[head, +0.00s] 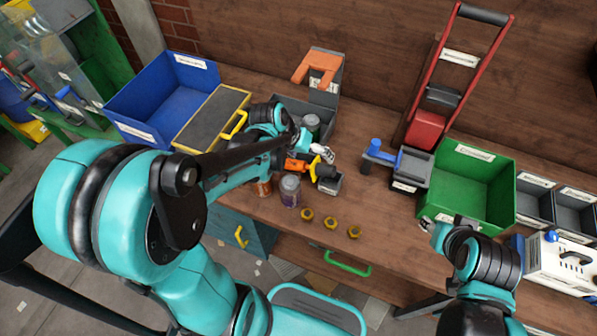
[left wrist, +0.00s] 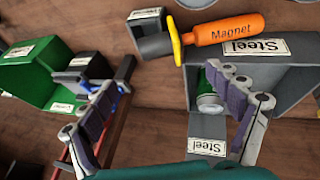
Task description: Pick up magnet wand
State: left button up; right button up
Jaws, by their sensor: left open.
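The magnet wand has an orange handle marked "Magnet", a yellow guard and a dark head. In the head view the wand (head: 296,165) lies beyond my left forearm, with its head at a small grey labelled holder (head: 330,186). In the left wrist view the wand (left wrist: 228,29) lies across the top, beyond the fingertips. My left gripper (head: 321,153) is open and empty above the table close to the wand; its spread fingers show in the left wrist view (left wrist: 168,98). My right gripper (head: 428,226) is by the green bin, its jaws too small to read.
A grey Steel bin (left wrist: 278,83) holding a can (left wrist: 209,104) is beside the wand. Cans (head: 290,191) and brass nuts (head: 330,222) stand near the front edge. A blue-handled device (head: 377,149) and green bin (head: 448,172) are right; a blue bin (head: 140,108) is left.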

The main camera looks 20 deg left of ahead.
aim_at(321, 167)
pick_arm(q)
jog(key=x, duration=0.1)
jog(key=b+x, duration=0.1)
jog(key=x, duration=0.1)
jog(key=shift+s+a+f, duration=0.1)
jog(key=shift+a+f, duration=0.1)
jog(key=shift+f, duration=0.1)
jog(key=b+x, duration=0.2)
jog(key=x, duration=0.3)
jog(key=shift+d+f+b, duration=0.2)
jog(key=shift+f+b, duration=0.15)
jog(key=shift+r, duration=0.1)
jog(key=c, duration=2)
jog(key=shift+o, duration=0.2)
jog(key=shift+r, duration=0.1)
